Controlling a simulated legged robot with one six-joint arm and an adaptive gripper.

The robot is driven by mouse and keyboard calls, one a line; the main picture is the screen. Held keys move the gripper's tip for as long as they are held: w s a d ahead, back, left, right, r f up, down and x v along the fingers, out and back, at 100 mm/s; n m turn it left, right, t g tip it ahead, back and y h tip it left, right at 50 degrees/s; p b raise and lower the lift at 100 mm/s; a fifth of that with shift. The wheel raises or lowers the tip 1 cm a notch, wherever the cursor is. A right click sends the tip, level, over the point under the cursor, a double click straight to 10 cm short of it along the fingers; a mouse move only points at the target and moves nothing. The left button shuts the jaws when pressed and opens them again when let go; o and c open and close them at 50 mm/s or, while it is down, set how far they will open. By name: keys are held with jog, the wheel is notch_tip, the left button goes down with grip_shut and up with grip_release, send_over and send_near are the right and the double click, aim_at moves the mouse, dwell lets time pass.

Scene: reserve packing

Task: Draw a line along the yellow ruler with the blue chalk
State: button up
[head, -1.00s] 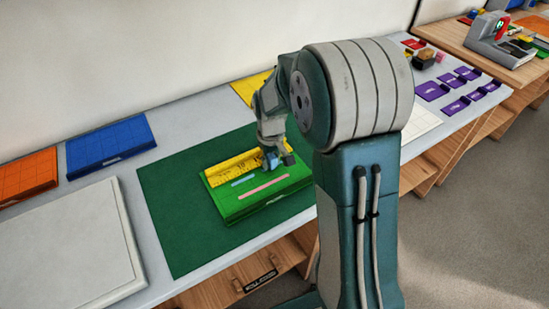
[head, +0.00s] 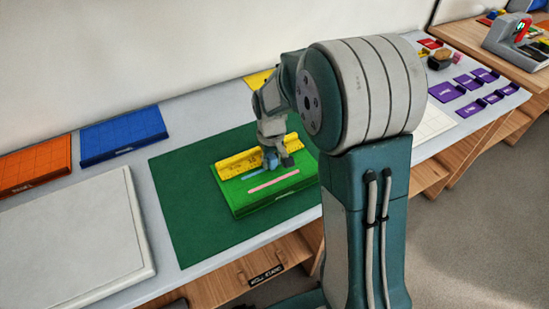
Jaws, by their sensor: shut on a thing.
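The yellow ruler (head: 234,167) lies along the far side of a green board (head: 240,197). My gripper (head: 277,160) is over the board beside the ruler's near edge, toward its right part. It is shut on the blue chalk (head: 269,164), a small blue piece pointing down at the board; the fingers partly hide it. I cannot tell whether its tip touches the surface. A short light-blue line (head: 252,175) shows on the board just left of the chalk, near the ruler. A longer pink line (head: 273,181) lies nearer the front.
The board sits on a dark green mat (head: 185,215) on a grey table. Blue (head: 123,136) and orange (head: 34,163) trays and a white board (head: 70,240) are at left. Purple holders (head: 468,83) stand far right. My arm blocks the middle right.

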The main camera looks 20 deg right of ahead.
aim_at(242, 180)
jog(key=shift+s+a, duration=0.3)
jog(key=shift+a, duration=1.15)
jog(key=shift+s+a, duration=0.35)
jog(key=shift+a, duration=1.15)
jog(key=shift+s+a, duration=0.3)
jog(key=shift+a, duration=1.15)
jog(key=shift+r, duration=0.1)
notch_tip(242, 180, up, 9)
